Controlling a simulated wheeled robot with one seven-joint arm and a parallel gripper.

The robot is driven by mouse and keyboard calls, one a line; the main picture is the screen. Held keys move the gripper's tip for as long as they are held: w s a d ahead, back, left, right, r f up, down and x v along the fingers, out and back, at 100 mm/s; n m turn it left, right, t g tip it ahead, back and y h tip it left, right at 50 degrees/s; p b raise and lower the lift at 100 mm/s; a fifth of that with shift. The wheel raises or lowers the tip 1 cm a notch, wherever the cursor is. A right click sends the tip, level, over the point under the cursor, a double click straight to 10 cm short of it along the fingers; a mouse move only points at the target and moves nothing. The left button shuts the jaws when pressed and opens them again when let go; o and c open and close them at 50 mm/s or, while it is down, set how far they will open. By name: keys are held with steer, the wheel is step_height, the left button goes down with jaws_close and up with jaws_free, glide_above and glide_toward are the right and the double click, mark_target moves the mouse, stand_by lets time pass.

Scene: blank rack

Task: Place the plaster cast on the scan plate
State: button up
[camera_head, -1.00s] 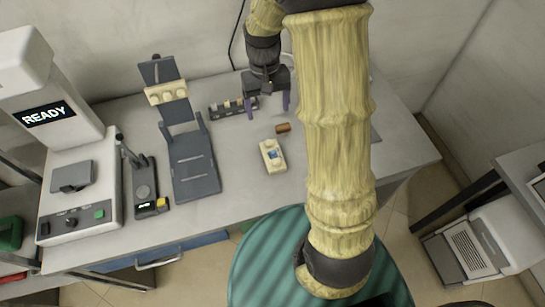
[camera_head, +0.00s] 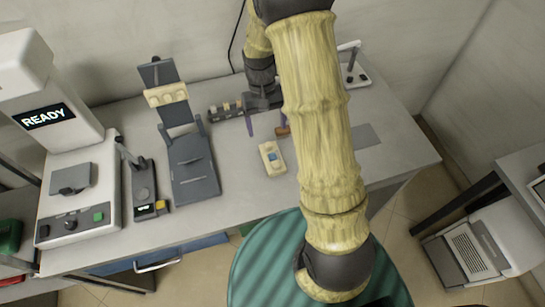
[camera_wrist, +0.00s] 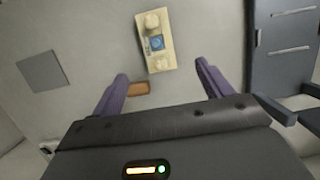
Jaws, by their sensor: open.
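A cream block with two round bumps and a blue patch (camera_head: 272,157) lies on the bench; it also shows in the wrist view (camera_wrist: 155,42). A second cream, bumpy piece (camera_head: 165,95) sits on a dark grey stand. I cannot tell for sure which is the plaster cast. A grey plate (camera_head: 70,178) sits on the white machine reading READY and looks like the scan plate. My gripper (camera_head: 266,122) is open and empty, just behind the cream block. In the wrist view the block lies beyond and between my purple fingertips (camera_wrist: 162,71), apart from them.
A small brown piece (camera_wrist: 138,88) lies by one finger. A dark rack with small blanks (camera_head: 228,110) is at the back. The dark grey stand (camera_head: 193,165) and a small black device (camera_head: 144,185) stand between block and machine. A flat grey square (camera_head: 365,136) lies right.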

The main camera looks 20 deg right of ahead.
mark_target(272, 152)
steer(key=x, duration=0.6)
steer(key=shift+f, duration=0.1)
steer(key=x, duration=0.1)
steer(key=p+x, duration=0.1)
steer(key=x, duration=0.2)
steer(key=shift+s+d, duration=0.25)
steer(key=shift+s, duration=0.05)
steer(key=shift+s+f, duration=0.1)
steer(key=shift+f, duration=0.4)
steer(key=shift+c, duration=0.2)
